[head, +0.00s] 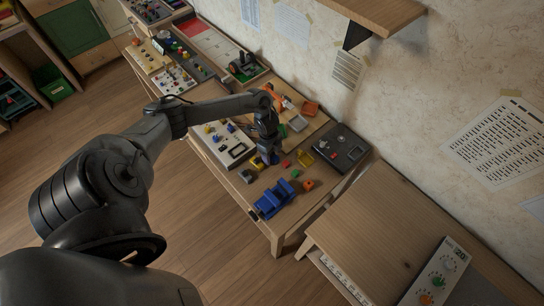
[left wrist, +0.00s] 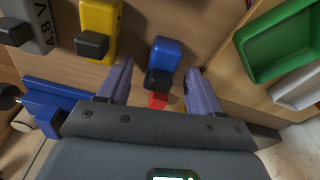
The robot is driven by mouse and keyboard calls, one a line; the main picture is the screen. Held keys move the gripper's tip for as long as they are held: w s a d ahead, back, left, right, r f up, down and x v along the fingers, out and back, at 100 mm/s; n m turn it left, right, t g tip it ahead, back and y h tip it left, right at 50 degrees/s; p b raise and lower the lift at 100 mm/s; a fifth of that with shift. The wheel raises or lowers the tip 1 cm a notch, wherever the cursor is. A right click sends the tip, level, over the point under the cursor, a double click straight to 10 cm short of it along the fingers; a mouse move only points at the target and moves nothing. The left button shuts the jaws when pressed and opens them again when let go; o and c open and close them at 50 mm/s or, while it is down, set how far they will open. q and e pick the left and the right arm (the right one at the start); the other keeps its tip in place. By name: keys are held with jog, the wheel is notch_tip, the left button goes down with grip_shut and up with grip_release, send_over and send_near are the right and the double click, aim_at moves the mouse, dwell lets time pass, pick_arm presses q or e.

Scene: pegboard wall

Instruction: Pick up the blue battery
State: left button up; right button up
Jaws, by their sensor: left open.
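The blue battery (left wrist: 168,54) with its dark end block shows in the left wrist view, in the gap between my left gripper's fingers. My left gripper (left wrist: 159,72) is open, one finger to each side of the battery; I cannot tell whether either touches it. In the head view my left gripper (head: 270,156) points down at the workbench, and its hand and fingers hide the battery there. A yellow battery (left wrist: 101,18) and a grey one (left wrist: 30,22) lie to the left in the left wrist view. My right gripper is not in view.
A blue vise (head: 273,198) sits at the bench's near edge. Small coloured blocks (head: 308,184) lie beside it. A dark panel (head: 341,147) is to the right. A green tray (left wrist: 285,42) shows in the left wrist view. The wall closes off the back.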

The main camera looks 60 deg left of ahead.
pick_arm(q)
jog(key=shift+c, duration=0.4)
grip_shut()
jog(key=shift+r, duration=0.2)
